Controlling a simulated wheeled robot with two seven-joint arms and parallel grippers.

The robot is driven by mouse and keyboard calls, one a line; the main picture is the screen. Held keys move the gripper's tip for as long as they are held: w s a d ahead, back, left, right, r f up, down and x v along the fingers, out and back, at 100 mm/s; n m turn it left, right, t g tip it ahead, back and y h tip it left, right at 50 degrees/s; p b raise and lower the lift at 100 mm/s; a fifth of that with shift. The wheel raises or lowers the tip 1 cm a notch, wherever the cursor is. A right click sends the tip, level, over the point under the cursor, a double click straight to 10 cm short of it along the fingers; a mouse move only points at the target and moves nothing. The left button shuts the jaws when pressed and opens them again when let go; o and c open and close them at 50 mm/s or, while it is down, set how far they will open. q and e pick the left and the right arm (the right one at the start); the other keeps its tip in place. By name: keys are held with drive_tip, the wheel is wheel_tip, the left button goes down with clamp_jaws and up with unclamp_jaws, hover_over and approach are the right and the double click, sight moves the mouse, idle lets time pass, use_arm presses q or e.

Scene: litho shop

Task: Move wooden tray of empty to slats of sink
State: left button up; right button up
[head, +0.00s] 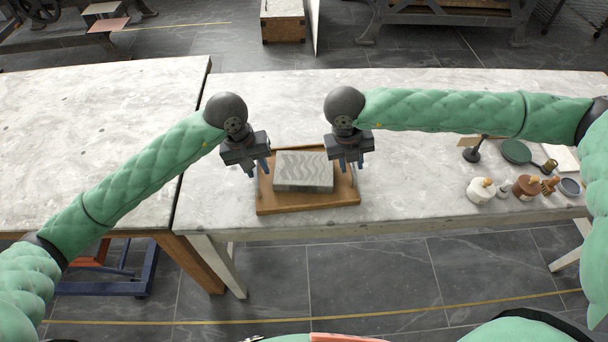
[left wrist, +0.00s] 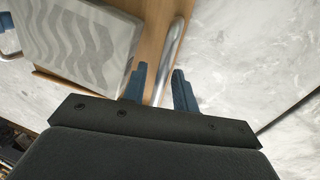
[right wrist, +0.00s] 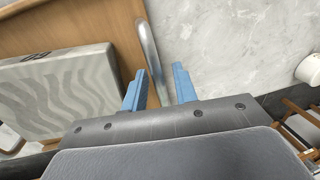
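The wooden tray (head: 308,202) lies on the pale marble-topped table, near its front edge. A grey stone slab with a wavy pattern (head: 303,172) lies on it, so it is not empty. The tray has a metal bar handle at each side. My left gripper (head: 257,170) is open at the left side; in the left wrist view the handle (left wrist: 173,42) runs between its fingers. My right gripper (head: 350,164) is open at the right side; in the right wrist view the other handle (right wrist: 149,46) runs between its fingers. I see no slatted sink.
Jars (head: 481,191), a brown pot (head: 526,187) and a dark green round item (head: 516,152) stand on the right part of the table (head: 420,196). Another marble-topped table (head: 90,140) stands at the left, past a narrow gap. The tabletop behind the tray is clear.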

use_arm(q)
drive_tip(key=shift+c, duration=0.2)
use_arm(e)
drive_tip(key=shift+c, duration=0.2)
use_arm(q)
clamp_jaws()
use_arm(e)
clamp_jaws()
use_arm(q)
drive_tip(key=shift+w+r, duration=0.1)
drive_tip(key=shift+r, duration=0.15)
use_arm(e)
drive_tip(key=shift+w+r, duration=0.1)
drive_tip(key=shift+r, duration=0.15)
